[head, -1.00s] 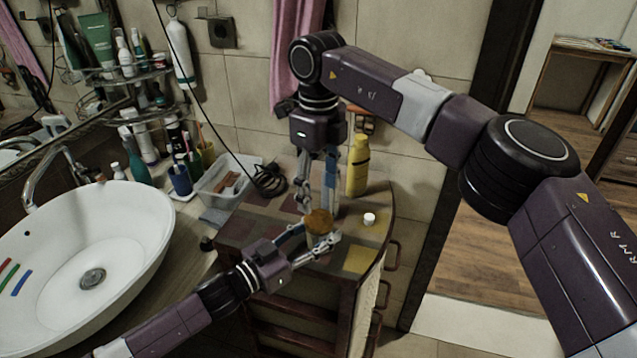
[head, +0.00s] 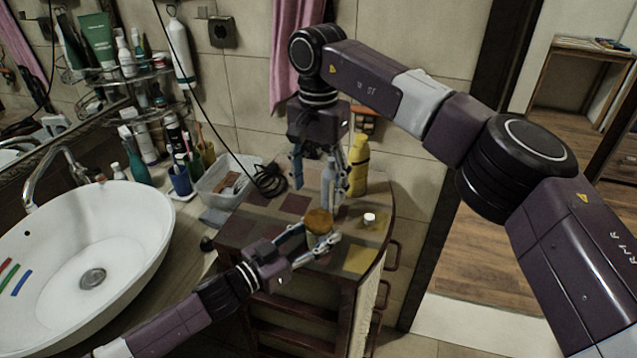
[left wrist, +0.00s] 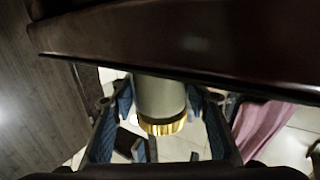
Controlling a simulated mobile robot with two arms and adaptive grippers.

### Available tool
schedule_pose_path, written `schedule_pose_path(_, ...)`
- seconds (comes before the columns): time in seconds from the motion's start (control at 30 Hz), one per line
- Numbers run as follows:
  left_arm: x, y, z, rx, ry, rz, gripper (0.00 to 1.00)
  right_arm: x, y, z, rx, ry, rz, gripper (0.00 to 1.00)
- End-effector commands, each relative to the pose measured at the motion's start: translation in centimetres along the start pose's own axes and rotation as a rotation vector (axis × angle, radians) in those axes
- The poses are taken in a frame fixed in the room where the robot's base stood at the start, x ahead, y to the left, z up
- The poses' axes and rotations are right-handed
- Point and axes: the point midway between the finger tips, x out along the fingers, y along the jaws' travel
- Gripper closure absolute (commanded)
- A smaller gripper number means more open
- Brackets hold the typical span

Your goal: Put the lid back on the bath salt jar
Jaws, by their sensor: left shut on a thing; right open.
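The bath salt jar (left wrist: 160,97) is a grey cylinder between the fingers of my left gripper (left wrist: 162,118) in the left wrist view. A ribbed gold-brown lid (left wrist: 163,127) covers its end. In the head view the brown lid (head: 319,220) sits on top of the jar (head: 318,239), which stands on the cabinet's front part. My left gripper (head: 313,246) is shut on the jar from the left. My right gripper (head: 322,193) is open above and behind the jar, clear of the lid. I cannot tell whether the lid is fully seated.
A small white cap (head: 369,219) lies on the cabinet top (head: 252,228). A clear bin (head: 222,184) and white basin (head: 135,215) are left.

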Motion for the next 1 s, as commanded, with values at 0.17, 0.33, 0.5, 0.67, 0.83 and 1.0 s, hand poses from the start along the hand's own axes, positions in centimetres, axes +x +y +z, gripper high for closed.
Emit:
schedule_pose_path(0.17,0.0,0.0,-0.1,0.0,0.001,0.0,1.0,-0.1,0.0,0.0,-0.151,0.0,0.0,0.41)
schedule_pose_path(0.33,0.0,0.0,-0.1,0.0,0.001,0.0,1.0,-0.1,0.0,0.0,-0.2,0.0,0.0,0.41)
schedule_pose_path(0.5,0.0,0.0,-0.1,0.0,0.001,0.0,1.0,-0.1,0.0,0.0,-0.202,0.0,0.0,0.41)
schedule_pose_path(0.67,0.0,0.0,-0.1,0.0,0.001,0.0,1.0,0.0,0.0,0.0,-0.201,-0.001,0.0,0.41)
schedule_pose_path(0.83,0.0,0.0,-0.1,0.0,0.001,0.0,1.0,1.6,0.0,0.1,-0.201,-0.003,0.002,0.41)
schedule_pose_path(1.0,0.0,0.0,-0.1,0.0,0.001,0.0,1.0,4.3,0.1,0.1,-0.2,-0.003,0.001,0.41)
